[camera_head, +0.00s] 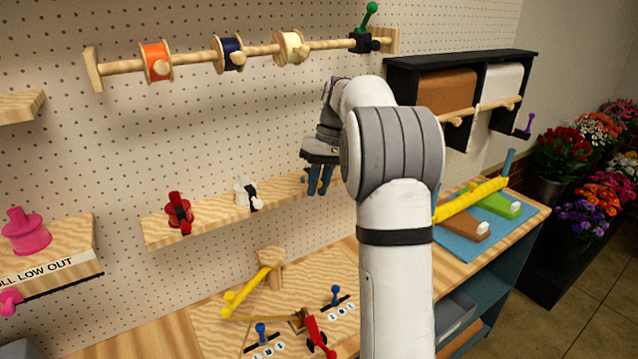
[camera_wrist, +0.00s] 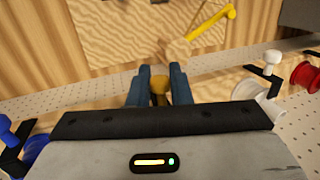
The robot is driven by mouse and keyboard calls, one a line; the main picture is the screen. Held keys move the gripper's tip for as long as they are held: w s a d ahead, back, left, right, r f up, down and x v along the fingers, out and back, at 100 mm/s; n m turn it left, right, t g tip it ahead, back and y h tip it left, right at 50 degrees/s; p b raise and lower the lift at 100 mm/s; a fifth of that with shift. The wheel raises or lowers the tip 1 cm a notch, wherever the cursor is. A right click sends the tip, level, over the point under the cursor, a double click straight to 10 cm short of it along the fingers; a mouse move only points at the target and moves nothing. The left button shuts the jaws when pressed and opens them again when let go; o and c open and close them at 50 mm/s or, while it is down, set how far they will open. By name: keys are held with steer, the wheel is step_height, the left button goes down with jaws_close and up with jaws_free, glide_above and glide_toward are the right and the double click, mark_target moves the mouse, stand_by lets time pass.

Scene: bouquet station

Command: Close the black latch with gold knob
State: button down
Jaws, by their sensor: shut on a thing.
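The gold knob (camera_wrist: 158,92) of the latch shows in the wrist view, between the two blue fingers of my gripper (camera_wrist: 159,78). My gripper is shut on this knob. The black body of the latch is hidden behind the fingers and the gripper's housing, so its angle cannot be told.
On the same shelf stand a white-knobbed black latch (camera_head: 247,190) and a red latch (camera_head: 179,212). A blue-knobbed latch (camera_wrist: 8,130) is close on the other side in the wrist view. Below is a wooden worktop with yellow-handled (camera_head: 250,289), blue and red levers.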

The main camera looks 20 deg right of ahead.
steer(key=c, duration=1.4)
jaws_free()
step_height(320, 180, up, 10)
steer(key=shift+w+r+b, duration=0.1)
steer(key=shift+b, duration=0.2)
